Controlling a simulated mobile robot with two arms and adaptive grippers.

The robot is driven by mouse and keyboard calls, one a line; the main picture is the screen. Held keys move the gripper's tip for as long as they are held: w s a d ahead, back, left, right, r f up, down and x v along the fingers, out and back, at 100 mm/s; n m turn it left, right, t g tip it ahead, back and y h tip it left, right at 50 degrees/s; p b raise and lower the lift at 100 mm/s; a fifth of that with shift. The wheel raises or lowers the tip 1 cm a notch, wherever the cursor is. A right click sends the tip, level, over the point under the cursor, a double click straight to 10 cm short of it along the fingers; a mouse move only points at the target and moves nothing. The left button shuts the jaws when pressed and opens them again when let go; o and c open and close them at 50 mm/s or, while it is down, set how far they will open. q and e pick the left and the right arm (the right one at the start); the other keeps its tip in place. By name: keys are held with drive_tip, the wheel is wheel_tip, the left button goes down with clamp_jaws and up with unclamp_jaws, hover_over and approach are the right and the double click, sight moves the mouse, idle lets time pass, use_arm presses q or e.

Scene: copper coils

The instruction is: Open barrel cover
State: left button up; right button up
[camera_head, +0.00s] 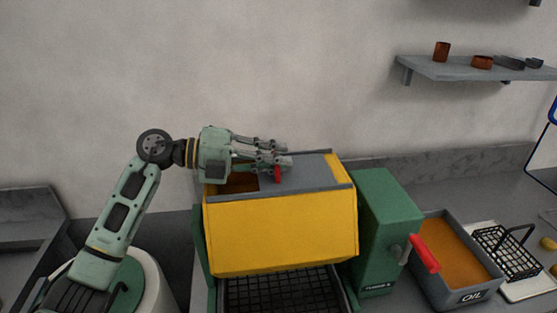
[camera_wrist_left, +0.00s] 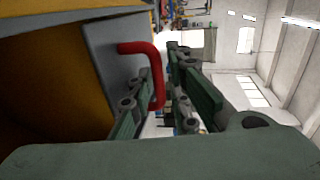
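The yellow barrel (camera_head: 283,230) sits in a green frame on the counter. Its grey sliding cover (camera_head: 318,172) lies over the right part of the top; a dark gap at the left shows the brown inside. The red cover handle (camera_head: 277,174) stands at the cover's left end. My left gripper (camera_head: 287,153) reaches over the barrel from the left, its fingers by the handle. In the left wrist view the red handle (camera_wrist_left: 156,75) shows between the two separated fingers (camera_wrist_left: 160,95); firm contact is not visible. My right gripper is in neither view.
A green box (camera_head: 388,228) with a red-gripped crank (camera_head: 424,254) stands right of the barrel. Further right are an oil tray (camera_head: 484,290) and a black wire basket (camera_head: 508,252). A shelf (camera_head: 470,70) with small pots hangs on the wall.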

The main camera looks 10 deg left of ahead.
use_arm(q)
drive_tip(key=v, duration=1.1)
drive_tip(key=shift+a, duration=0.15)
